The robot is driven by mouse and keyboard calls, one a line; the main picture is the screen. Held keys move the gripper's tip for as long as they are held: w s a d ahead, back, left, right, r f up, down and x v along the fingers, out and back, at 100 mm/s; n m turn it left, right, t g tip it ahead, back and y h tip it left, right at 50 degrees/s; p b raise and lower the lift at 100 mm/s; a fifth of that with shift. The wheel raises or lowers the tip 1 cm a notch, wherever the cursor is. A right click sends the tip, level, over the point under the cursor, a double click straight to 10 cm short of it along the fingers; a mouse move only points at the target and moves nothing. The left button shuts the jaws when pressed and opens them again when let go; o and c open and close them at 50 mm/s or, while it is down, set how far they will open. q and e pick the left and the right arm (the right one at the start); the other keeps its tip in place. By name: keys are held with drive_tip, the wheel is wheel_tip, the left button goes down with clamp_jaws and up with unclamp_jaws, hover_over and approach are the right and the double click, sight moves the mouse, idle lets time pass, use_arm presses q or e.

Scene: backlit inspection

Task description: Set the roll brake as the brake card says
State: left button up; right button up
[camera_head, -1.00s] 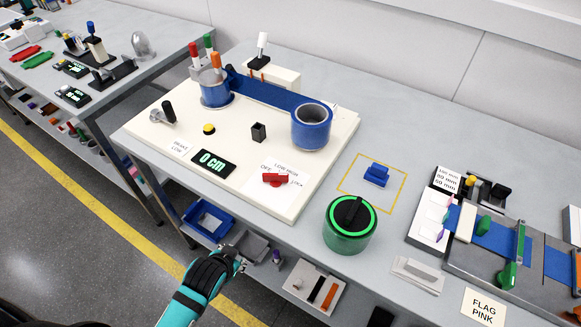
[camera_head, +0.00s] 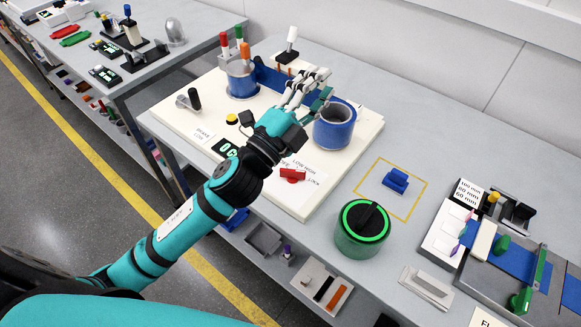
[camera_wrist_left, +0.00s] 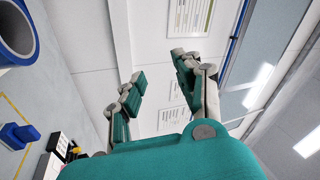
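The red brake knob (camera_head: 292,175) sits at the front right of the cream board (camera_head: 252,192), on a white label reading LOW, HIGH and LOCK; part of the label is hidden by my wrist. The brake card (camera_head: 203,134), reading BRAKE LOW, lies at the board's front left. My left gripper (camera_head: 308,90) is over the board, beyond the knob and beside the blue tape roll (camera_head: 334,125). Its fingers are spread and empty, as the left wrist view (camera_wrist_left: 158,68) also shows. My right gripper is not in view.
A yellow button (camera_head: 232,119) and a partly covered green display (camera_head: 226,148) are near my forearm. A green-ringed canister (camera_head: 362,230) stands right of the board.

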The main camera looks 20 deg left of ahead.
use_arm(q)
drive_tip(key=s+d+r+m+g+h, duration=0.2)
drive_tip(key=d+m+g+h, duration=0.4)
drive_tip(key=m, duration=0.6)
drive_tip(key=s+d+r+m+g+h, duration=0.25)
drive_tip(key=d+m+g+h, duration=0.2)
drive_tip(key=m+g, duration=0.5)
drive_tip(key=m+g+y, duration=0.4)
drive_tip(key=m+y, duration=0.8)
drive_tip(key=y, duration=0.3)
approach(291, 170)
drive_tip(key=shift+n, duration=0.25)
drive_tip(key=p+x, duration=0.4)
drive_tip(key=x, duration=0.4)
drive_tip(key=shift+x, duration=0.8)
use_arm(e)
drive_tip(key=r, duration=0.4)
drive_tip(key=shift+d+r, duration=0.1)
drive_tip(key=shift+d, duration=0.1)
use_arm(q)
drive_tip(key=shift+c, duration=0.4)
